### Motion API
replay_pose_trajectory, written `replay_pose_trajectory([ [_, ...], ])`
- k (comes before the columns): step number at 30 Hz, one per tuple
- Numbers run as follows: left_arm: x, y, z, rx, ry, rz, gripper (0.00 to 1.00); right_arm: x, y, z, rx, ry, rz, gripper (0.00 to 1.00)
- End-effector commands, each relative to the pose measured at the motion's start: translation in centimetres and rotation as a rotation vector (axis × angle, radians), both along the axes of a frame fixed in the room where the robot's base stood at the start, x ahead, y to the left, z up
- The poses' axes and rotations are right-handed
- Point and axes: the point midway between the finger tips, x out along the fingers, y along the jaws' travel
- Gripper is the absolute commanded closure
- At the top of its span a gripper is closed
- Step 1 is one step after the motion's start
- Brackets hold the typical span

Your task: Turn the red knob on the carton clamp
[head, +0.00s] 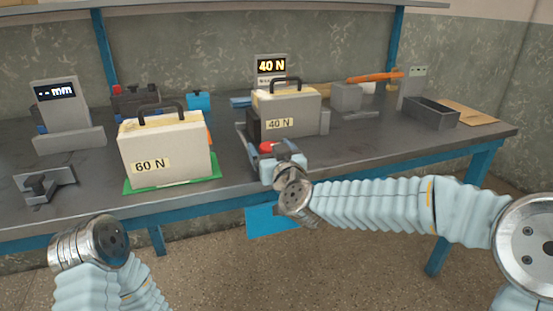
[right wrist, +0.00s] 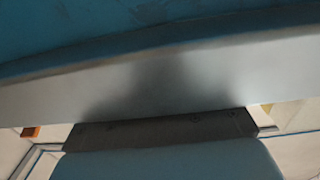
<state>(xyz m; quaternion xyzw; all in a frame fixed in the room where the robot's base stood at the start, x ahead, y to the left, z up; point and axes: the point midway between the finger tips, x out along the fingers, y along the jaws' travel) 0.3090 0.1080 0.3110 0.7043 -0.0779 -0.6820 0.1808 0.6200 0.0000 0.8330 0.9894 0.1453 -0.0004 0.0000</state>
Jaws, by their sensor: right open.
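The red knob (head: 267,147) shows at the front of the carton clamp (head: 246,143) in the head view. It is partly covered by my right gripper (head: 280,160). The clamp stands by a grey carton (head: 291,113) labelled 40 N with a black handle. My right gripper is open at the table's front edge, close beside the knob; I cannot tell whether it touches it.
A cream 60 N case (head: 166,149) stands on a green mat (head: 135,187) to the left. A lit 40 N display (head: 271,66) is behind the grey carton. A dark open tray (head: 431,116) sits at the right. The floor before the table is clear.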

Motion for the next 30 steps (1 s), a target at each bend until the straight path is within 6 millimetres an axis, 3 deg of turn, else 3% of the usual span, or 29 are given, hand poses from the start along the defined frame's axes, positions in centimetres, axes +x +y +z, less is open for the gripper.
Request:
replay_pose_trajectory([
  [16, 0.2, 0.6, -1.7, 0.009, -0.004, 0.009, 0.20, -11.1, -3.4, 0.0, 0.000, -0.002, -0.001, 0.20],
  [21, 0.2, 0.6, -1.8, 0.009, -0.004, 0.011, 0.20, -12.5, -3.7, -0.1, 0.000, 0.000, 0.001, 0.20],
  [30, 0.3, 0.6, -1.7, 0.009, -0.004, 0.011, 0.20, -12.7, -3.8, 0.0, 0.001, 0.000, 0.000, 0.20],
])
